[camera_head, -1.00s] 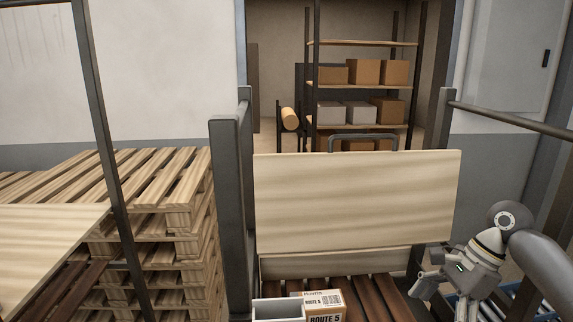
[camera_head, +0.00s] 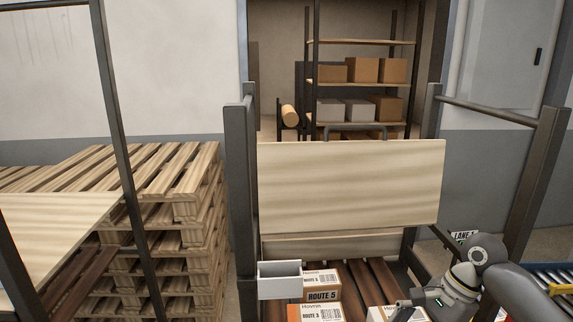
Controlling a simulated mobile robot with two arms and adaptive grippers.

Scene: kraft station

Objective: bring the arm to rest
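My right arm comes in at the lower right. Its gripper (camera_head: 402,307) points left and down, low over the right side of the slatted cart deck. It is partly cut off by the bottom edge, and I cannot tell whether its fingers are open or shut. I see nothing clearly held in it. A white-topped carton (camera_head: 381,313) lies just left of it; I cannot tell whether they touch. My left gripper is not in view.
A cart with a wooden panel (camera_head: 350,185) and dark posts (camera_head: 240,190) holds a ROUTE 5 carton (camera_head: 321,295), a ROUTE 3 carton (camera_head: 318,313) and a grey bin (camera_head: 280,287). Stacked pallets (camera_head: 180,230) stand left. A roller conveyor (camera_head: 552,278) is at right. Shelving (camera_head: 362,83) stands behind.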

